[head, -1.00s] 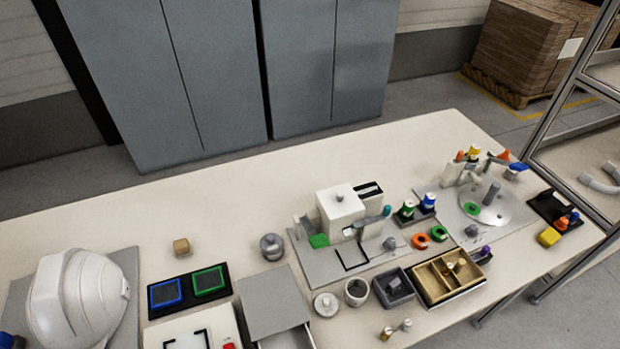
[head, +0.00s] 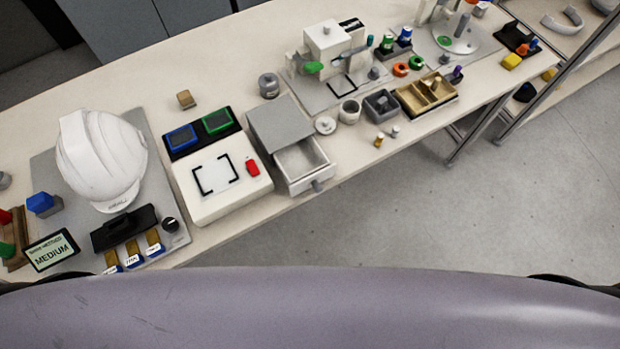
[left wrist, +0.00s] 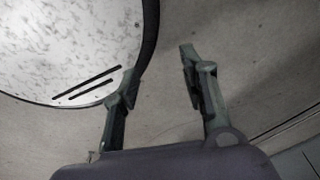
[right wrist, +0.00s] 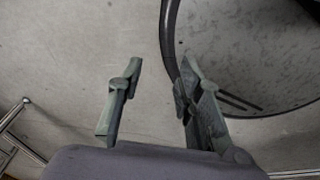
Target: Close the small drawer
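The small drawer (head: 303,164) is pulled out of the front of a grey box (head: 279,123) on the bench. It looks empty, with a white inside and a grey knob (head: 317,186) on its front, near the table's front edge. My left gripper (left wrist: 158,75) is open and empty in the left wrist view, over the floor. My right gripper (right wrist: 158,78) is open and empty in the right wrist view, also over the floor. Neither gripper shows in the head view, and both are away from the drawer.
A white device with a red button (head: 252,167) stands left of the drawer. A small lidded jar (head: 268,85) is behind the grey box, and a round lid (head: 325,125) and open cup (head: 349,111) are to its right. Floor in front of the bench is clear.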

